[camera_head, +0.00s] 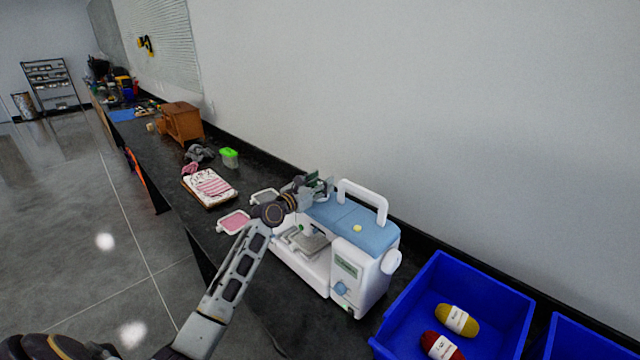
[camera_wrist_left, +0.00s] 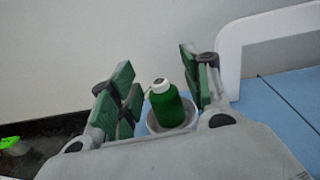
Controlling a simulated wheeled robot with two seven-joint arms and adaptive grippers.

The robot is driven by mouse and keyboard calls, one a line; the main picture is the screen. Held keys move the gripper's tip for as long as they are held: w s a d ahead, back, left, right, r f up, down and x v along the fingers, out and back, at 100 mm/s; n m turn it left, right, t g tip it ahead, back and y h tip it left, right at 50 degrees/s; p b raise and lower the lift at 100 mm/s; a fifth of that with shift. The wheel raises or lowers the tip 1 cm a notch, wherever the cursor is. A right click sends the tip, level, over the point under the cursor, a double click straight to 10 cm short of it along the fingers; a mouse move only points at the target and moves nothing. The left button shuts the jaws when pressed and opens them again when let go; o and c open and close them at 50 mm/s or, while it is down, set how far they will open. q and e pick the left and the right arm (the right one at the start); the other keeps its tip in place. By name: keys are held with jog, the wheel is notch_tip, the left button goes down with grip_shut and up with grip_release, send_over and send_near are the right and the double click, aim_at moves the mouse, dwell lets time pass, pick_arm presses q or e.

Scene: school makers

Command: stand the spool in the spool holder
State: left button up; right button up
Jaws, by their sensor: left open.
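The green spool (camera_wrist_left: 167,108) with a white top stands upright in the left wrist view. Its lower end sits within the pale round rim of what looks like the spool holder (camera_wrist_left: 151,124); the base is hidden by my gripper. My left gripper (camera_wrist_left: 158,78) is open, its green-padded fingers on either side of the spool with gaps between. In the head view my left gripper (camera_head: 320,187) is over the far left end of the sewing machine (camera_head: 345,262), and I cannot make out the spool there. My right gripper is not in view.
The machine's white handle (camera_head: 366,198) rises right of my left gripper. A blue bin (camera_head: 470,285) with yarn stands at the right. Pink (camera_head: 234,221) and grey trays, a striped cloth stack (camera_head: 210,186) and a green-lidded box (camera_head: 229,157) lie left on the dark counter.

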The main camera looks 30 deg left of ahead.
pick_arm(q)
jog(key=shift+r, duration=0.1)
jog(key=shift+r, duration=0.2)
jog(key=b+v, duration=0.1)
jog(key=v, duration=1.1)
dwell(0.4)
dwell(0.5)
dwell(0.4)
